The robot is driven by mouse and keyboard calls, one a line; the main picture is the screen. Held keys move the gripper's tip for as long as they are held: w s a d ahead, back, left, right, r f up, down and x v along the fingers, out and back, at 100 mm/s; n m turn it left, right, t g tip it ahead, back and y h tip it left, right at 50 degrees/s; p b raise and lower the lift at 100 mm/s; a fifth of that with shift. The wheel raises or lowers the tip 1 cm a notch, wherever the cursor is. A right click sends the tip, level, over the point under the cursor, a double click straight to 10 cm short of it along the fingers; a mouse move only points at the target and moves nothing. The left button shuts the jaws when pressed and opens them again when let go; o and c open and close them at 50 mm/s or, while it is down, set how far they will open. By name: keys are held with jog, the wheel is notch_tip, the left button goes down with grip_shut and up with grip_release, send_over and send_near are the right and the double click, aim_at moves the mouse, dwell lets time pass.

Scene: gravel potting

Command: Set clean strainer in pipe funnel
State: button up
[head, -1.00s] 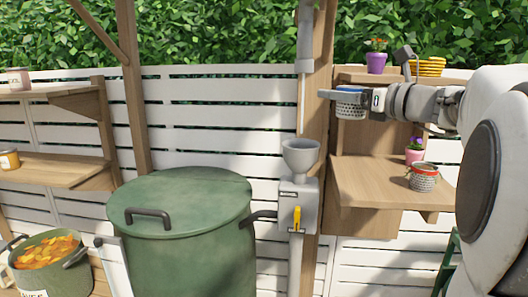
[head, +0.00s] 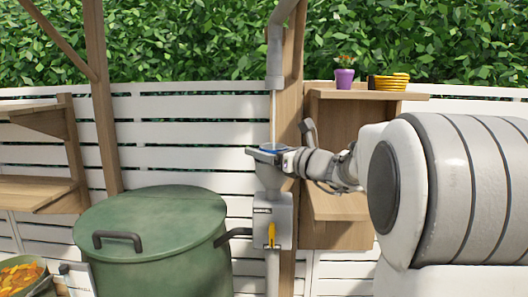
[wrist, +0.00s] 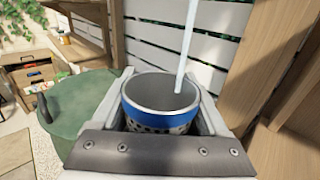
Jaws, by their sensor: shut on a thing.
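The strainer (head: 273,149), a grey perforated cup with a blue band, is between the jaws of my gripper (head: 267,154). In the wrist view the strainer (wrist: 158,117) is upright and looks empty, with a finger on each side. My gripper is shut on it, directly over the grey pipe funnel (head: 267,180). The jaws hide the funnel's rim and the strainer's lower part, so I cannot tell whether the strainer touches the funnel. A thin pale stream (head: 273,118) runs from the spout (head: 275,70) down into the strainer.
A large green lidded barrel (head: 150,230) stands left of the funnel pipe. A valve box (head: 272,222) with a yellow handle sits below the funnel. A wooden post and shelf unit (head: 335,205) stand close on the right. A purple pot (head: 344,78) and yellow dishes (head: 388,81) are on top.

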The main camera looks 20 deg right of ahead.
jog(key=shift+f+b, duration=0.7)
jog(key=o, duration=1.1)
jog(key=shift+c, duration=0.2)
jog(key=o, duration=0.3)
jog(key=shift+f, duration=0.2)
jog(key=shift+o, duration=0.2)
jog(key=shift+r+p, duration=0.7)
jog(key=shift+p, duration=0.1)
jog(key=b+v, duration=0.2)
jog(key=v, duration=1)
jog(key=shift+r, duration=0.15)
